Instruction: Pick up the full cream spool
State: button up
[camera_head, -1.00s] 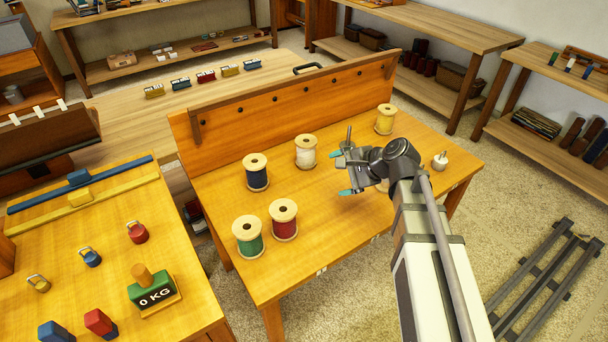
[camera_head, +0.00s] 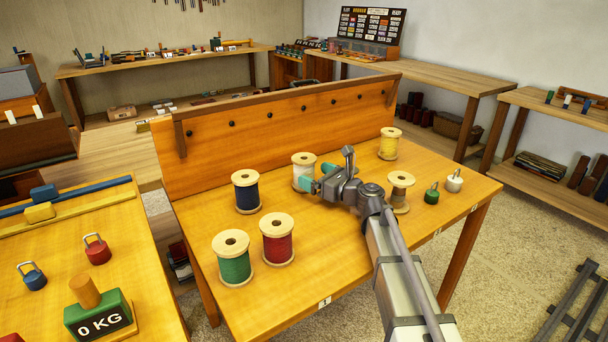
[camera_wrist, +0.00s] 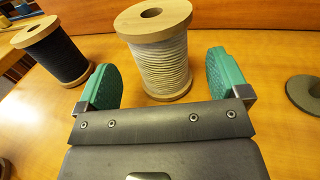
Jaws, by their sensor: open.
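The full cream spool (camera_head: 303,166) stands upright on the orange wooden table, with pale wound thread and wooden flanges. In the wrist view the cream spool (camera_wrist: 158,68) is straight ahead, its thread filling it out nearly to the flanges. My gripper (camera_head: 317,177) is open and low beside it, and partly covers it in the head view. In the wrist view the teal fingers of my gripper (camera_wrist: 164,82) are spread left and right of the spool, with gaps showing on both sides. I cannot tell how far it sits between the fingertips.
A dark blue spool (camera_head: 246,192) stands left of it, with green (camera_head: 232,262) and red (camera_head: 278,244) spools in front. An upright back board (camera_head: 280,118) edges the table behind.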

aim_at(303, 169)
jog(key=x, duration=0.5)
jog(key=c, duration=1.1)
jog(key=shift+o, duration=0.2)
jog(key=shift+r, duration=0.1)
